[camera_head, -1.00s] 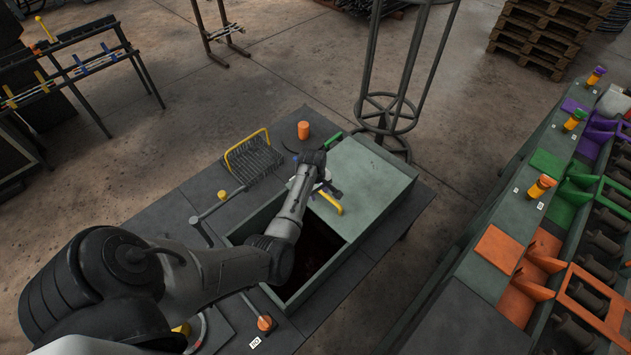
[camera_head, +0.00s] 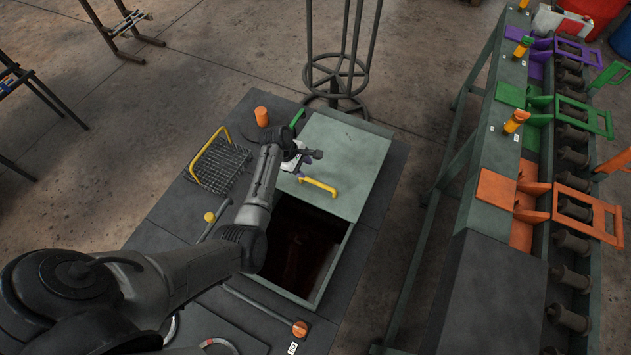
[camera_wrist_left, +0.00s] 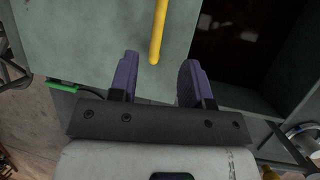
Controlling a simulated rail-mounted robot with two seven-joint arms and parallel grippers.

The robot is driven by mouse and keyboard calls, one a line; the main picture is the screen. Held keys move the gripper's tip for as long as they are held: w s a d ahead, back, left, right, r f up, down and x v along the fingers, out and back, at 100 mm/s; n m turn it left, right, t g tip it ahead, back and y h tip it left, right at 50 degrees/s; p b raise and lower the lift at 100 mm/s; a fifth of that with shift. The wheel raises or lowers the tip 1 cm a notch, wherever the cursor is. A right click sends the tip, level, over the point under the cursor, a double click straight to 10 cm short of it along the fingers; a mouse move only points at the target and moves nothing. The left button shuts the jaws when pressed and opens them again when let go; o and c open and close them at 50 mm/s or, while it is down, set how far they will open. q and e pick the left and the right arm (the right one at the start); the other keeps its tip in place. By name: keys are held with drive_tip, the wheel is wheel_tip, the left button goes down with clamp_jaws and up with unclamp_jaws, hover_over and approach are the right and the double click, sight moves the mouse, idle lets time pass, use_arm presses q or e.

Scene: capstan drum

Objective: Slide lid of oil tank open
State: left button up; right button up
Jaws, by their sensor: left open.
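The oil tank (camera_head: 343,262) is a grey-green box set in the dark bench. Its flat grey-green lid (camera_head: 350,155) covers the far part, and the near part is open and dark inside. A yellow handle (camera_head: 318,187) stands on the lid near its edge by the opening. My left gripper (camera_head: 314,156) is over the lid, close to the handle. In the left wrist view, my left gripper (camera_wrist_left: 157,66) is open and empty. The near end of the yellow handle (camera_wrist_left: 157,35) appears between and just beyond its fingertips, apart from both. My right gripper is out of view.
A wire basket (camera_head: 220,165) with a yellow handle sits left of the tank. An orange knob (camera_head: 262,116) stands behind it. A tall metal stand (camera_head: 340,75) is behind the bench. A machine with coloured covers (camera_head: 520,190) stands to the right, across a gap of floor.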

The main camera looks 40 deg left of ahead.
sight(317, 183)
use_arm(q)
drive_tip(key=b+x, duration=0.4)
drive_tip(key=x, duration=0.7)
drive_tip(key=shift+f, duration=0.2)
drive_tip(key=c, duration=0.4)
clamp_jaws()
drive_tip(key=shift+a, duration=0.1)
